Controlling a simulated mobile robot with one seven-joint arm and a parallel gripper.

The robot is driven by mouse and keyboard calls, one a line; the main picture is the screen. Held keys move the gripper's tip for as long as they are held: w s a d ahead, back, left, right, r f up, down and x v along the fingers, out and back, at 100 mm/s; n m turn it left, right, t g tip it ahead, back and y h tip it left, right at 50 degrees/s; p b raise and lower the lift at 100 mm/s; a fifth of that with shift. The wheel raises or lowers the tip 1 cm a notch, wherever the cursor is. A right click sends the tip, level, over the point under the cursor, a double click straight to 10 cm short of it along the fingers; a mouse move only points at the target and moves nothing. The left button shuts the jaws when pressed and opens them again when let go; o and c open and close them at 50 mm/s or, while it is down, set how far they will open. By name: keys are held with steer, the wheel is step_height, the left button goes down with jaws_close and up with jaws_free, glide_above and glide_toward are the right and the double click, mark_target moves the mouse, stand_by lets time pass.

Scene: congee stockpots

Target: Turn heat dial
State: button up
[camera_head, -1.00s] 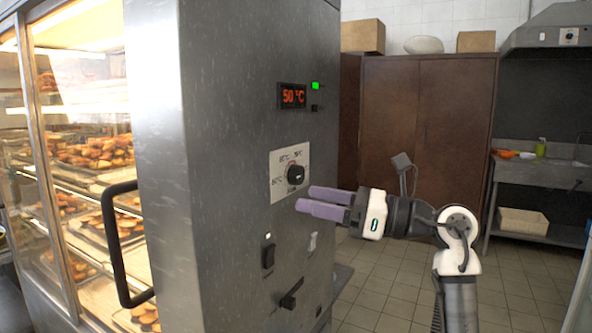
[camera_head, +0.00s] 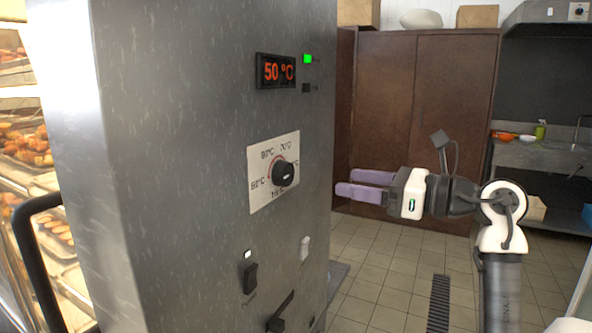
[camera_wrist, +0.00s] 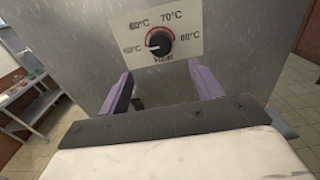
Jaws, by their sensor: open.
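The heat dial (camera_head: 283,173) is a round black knob on a white plate (camera_head: 262,204) marked with temperatures, on the side of a grey metal cabinet (camera_head: 200,150). In the wrist view the dial (camera_wrist: 159,42) shows near the top middle, its white pointer toward the lowest mark at the left. The display (camera_head: 277,71) above reads 50 °C in red. My gripper (camera_head: 353,183) has purple fingers, open and empty, to the right of the dial and apart from it. In the wrist view my gripper (camera_wrist: 160,88) has its fingers spread below the dial plate.
Below the dial are a black switch (camera_head: 250,278), a light switch (camera_head: 305,248) and a black lever (camera_head: 280,313). A black door handle (camera_head: 40,265) stands out at the left. A brown cupboard (camera_head: 420,110) and a metal sink bench (camera_head: 545,158) stand behind. Tiled floor (camera_head: 385,270) lies open between.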

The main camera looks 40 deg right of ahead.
mark_target(289, 172)
steer(key=p+x, duration=0.2)
steer(key=x, duration=1)
steer(key=shift+w+a+p, duration=0.1)
steer(key=shift+p, duration=0.25)
steer(key=c, duration=1)
